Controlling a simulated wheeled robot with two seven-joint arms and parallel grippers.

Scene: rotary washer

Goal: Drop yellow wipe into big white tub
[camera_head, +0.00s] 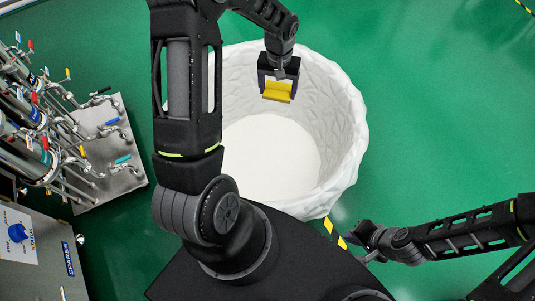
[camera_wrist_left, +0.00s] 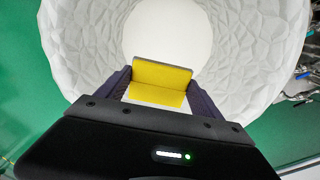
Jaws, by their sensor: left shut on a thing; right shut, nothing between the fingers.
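The yellow wipe (camera_head: 277,91) is held between the fingers of my left gripper (camera_head: 278,86), which is shut on it. In the left wrist view the wipe (camera_wrist_left: 160,82) looks like a folded yellow piece with a grey edge, between the two dark fingers. The big white tub (camera_head: 344,110) has a faceted wall and a round white floor that looks empty. The gripper and wipe appear over the tub's opening, toward its far side; their exact height above the rim I cannot tell. My right gripper (camera_head: 363,240) is shut and empty, outside the tub at the lower right.
A metal machine with pipes and coloured valve handles (camera_head: 105,140) stands at the left. A steel cabinet with a blue knob (camera_head: 17,232) is at the lower left. Yellow-black tape (camera_head: 335,233) lies near the tub. The green floor (camera_head: 440,120) to the right is clear.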

